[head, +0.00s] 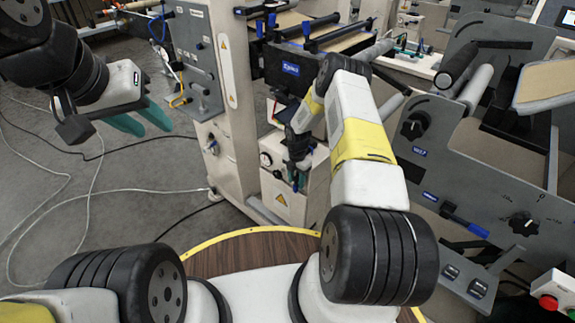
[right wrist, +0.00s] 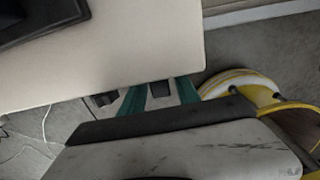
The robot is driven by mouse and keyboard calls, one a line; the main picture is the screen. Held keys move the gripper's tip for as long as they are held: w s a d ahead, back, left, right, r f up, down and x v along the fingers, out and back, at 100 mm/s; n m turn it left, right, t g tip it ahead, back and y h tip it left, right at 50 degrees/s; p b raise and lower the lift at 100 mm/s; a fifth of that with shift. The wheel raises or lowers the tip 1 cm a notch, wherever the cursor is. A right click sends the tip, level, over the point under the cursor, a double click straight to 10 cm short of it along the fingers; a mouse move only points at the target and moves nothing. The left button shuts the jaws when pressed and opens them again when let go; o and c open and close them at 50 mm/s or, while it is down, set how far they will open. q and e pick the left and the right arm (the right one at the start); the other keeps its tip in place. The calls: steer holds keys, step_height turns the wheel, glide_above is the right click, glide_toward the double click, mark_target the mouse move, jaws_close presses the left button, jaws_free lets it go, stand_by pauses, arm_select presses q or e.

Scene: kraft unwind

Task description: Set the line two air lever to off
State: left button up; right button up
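My right gripper (head: 297,184) reaches down in front of a pale box with a round gauge (head: 265,160) and a yellow warning triangle (head: 281,199) below the middle machine. In the right wrist view its two teal fingers (right wrist: 160,96) are apart. A small dark block (right wrist: 160,89) shows between them; I cannot tell whether it is a lever or whether they touch it. No lever marked as line two air can be made out; the gripper may hide it.
A blue-handled lever (head: 463,222) and a black knob (head: 523,224) sit on the right machine's grey panel. A grey panel with a yellow hose (head: 180,100) stands left. Cables (head: 65,178) lie on the floor. A round wooden top with yellow rim (head: 250,250) is in front.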

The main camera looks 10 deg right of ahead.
mark_target(296, 186)
steer(key=shift+f, duration=1.85)
jaws_close()
